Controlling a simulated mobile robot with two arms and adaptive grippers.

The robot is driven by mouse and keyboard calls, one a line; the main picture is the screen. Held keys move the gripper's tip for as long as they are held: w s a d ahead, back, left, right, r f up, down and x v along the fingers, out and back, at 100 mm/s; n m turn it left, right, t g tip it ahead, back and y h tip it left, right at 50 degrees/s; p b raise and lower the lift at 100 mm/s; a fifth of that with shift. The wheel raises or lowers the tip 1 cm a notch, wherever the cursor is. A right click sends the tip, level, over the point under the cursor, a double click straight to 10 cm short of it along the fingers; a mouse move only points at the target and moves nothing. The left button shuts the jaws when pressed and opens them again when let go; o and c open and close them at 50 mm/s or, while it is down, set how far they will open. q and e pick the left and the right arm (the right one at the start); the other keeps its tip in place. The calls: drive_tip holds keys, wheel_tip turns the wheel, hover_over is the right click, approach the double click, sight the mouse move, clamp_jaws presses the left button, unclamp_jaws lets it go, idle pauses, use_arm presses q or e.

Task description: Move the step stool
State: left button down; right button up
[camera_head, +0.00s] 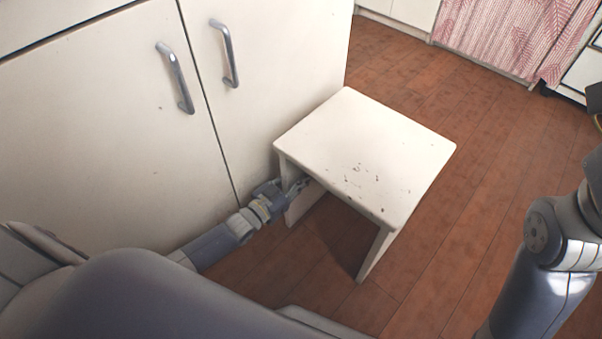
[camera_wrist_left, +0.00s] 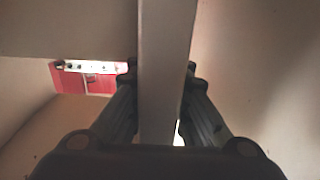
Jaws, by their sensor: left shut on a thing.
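The step stool (camera_head: 375,150) is white with a worn, chipped top and stands on the floor in front of the cabinet doors. My left gripper (camera_head: 300,186) is at the stool's left side, just under the top. In the left wrist view the gripper (camera_wrist_left: 160,85) has one finger on each side of a pale upright board of the stool (camera_wrist_left: 165,50), shut on it. The fingertips are partly hidden behind this board. My right gripper is not in view; only part of the right arm shows at the right edge.
White cabinet doors (camera_head: 110,130) with metal handles stand to the left, close to the stool's left side. The brown plank floor (camera_head: 470,220) is clear to the right of the stool and behind it. A red patterned curtain (camera_head: 510,35) hangs at the back right.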

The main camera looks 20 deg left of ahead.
sight(284, 190)
use_arm(q)
drive_tip(key=shift+s+f, duration=0.15)
drive_tip(key=c, duration=1.5)
unclamp_jaws()
drive_tip(key=shift+o, duration=0.3)
drive_tip(key=v, duration=1.2)
